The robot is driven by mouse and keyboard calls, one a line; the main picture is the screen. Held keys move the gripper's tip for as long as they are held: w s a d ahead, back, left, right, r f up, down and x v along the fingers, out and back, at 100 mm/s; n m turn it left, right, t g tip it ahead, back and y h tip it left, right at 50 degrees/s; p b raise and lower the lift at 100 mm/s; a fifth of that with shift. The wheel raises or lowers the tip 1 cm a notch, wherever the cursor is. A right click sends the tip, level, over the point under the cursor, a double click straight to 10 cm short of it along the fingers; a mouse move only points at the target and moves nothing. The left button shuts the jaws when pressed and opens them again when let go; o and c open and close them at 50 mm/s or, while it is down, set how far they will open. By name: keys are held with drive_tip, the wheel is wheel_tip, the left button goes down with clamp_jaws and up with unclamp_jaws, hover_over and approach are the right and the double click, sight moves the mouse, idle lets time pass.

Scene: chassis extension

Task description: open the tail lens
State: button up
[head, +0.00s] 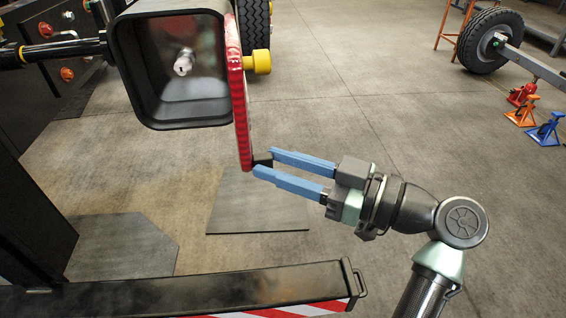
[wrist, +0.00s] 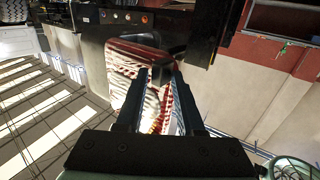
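The tail lens (head: 240,105) is a red panel seen nearly edge-on in the head view. It stands swung out at the right side of a black lamp housing (head: 128,75), whose inside and bulb (head: 184,62) are exposed. A small dark tab (head: 262,158) shows at the lens's lower end. My gripper (head: 265,162) has its two blue fingertips at that end, one on each side of the tab. The fingers are apart; firm contact cannot be made out. In the wrist view the red and white ribbed lens (wrist: 135,75) shows behind and between the fingers (wrist: 159,72).
A yellow knob (head: 258,62) sits right of the lens, near a tyre (head: 254,22). A black beam (head: 180,295) with red-white striping crosses below. Jack stands (head: 545,130) and a wheel (head: 490,42) are far right. The floor between is open.

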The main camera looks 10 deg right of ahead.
drive_tip(key=shift+o, duration=0.9)
drive_tip(key=shift+w+d+r+m+t+h, duration=0.15)
drive_tip(key=shift+w+m+t, duration=0.1)
drive_tip(key=shift+w, duration=0.3)
drive_tip(key=shift+w+d+f+m+t+h, duration=0.15)
drive_tip(key=shift+w+t, duration=0.1)
drive_tip(key=shift+w, duration=0.25)
drive_tip(key=shift+s+r, duration=0.1)
drive_tip(key=shift+r, duration=0.05)
drive_tip(key=shift+d, duration=0.15)
drive_tip(key=p+v, duration=0.3)
drive_tip(key=v, duration=1)
drive_tip(key=shift+s, duration=0.2)
